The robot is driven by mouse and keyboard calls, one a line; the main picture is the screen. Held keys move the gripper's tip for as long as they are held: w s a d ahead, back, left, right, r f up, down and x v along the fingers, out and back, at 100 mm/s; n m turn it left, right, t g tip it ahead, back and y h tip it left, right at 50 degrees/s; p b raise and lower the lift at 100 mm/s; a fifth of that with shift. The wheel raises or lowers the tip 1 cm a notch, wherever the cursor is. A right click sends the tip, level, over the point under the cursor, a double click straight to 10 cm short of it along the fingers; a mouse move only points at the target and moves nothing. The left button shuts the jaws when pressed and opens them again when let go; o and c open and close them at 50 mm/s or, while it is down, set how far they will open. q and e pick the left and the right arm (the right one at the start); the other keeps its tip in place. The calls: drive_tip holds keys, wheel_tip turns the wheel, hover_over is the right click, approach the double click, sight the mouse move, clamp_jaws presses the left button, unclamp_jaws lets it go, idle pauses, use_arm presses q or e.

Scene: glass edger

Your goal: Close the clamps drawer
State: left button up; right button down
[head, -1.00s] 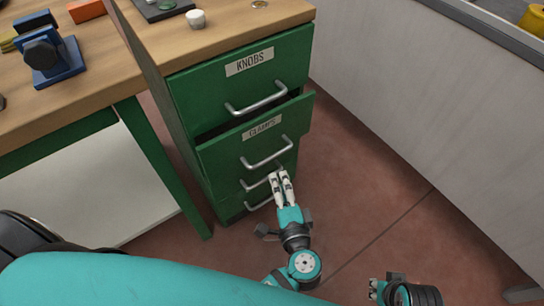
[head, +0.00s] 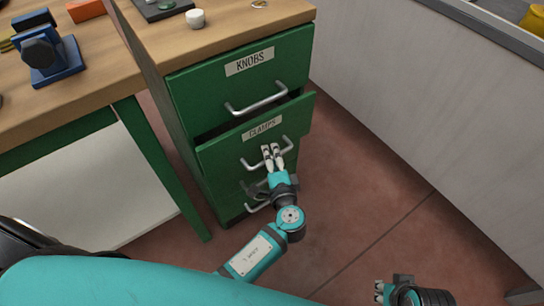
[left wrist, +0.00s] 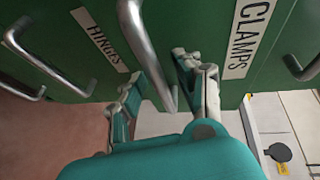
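The green clamps drawer (head: 225,155) stands partly pulled out, with a dark gap above its front. Its label also shows in the left wrist view (left wrist: 250,38). Its silver bar handle (head: 248,165) is partly hidden behind my left gripper (head: 272,152). In the left wrist view, my left gripper (left wrist: 165,80) has its fingers apart, with the clamps handle (left wrist: 144,45) showing between them. I cannot tell whether the fingers touch the handle or the drawer front. My right gripper (head: 379,291) is at the bottom right over the floor, only partly in view.
The knobs drawer (head: 195,90) above looks shut. The hinges label (left wrist: 98,38) and a lower handle (left wrist: 35,75) show in the left wrist view. A wooden bench (head: 90,85) stands left, a grey panel (head: 410,110) right. The reddish floor (head: 350,210) between is clear.

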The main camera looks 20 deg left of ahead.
use_arm(q)
clamp_jaws()
drive_tip(key=w+a, duration=0.2)
drive_tip(key=a, duration=0.1)
drive_tip(key=shift+w+a, duration=0.2)
drive_tip(key=shift+w, duration=0.05)
idle(0.3)
drive_tip(key=shift+o, duration=0.6)
unclamp_jaws()
drive_tip(key=shift+d, duration=0.1)
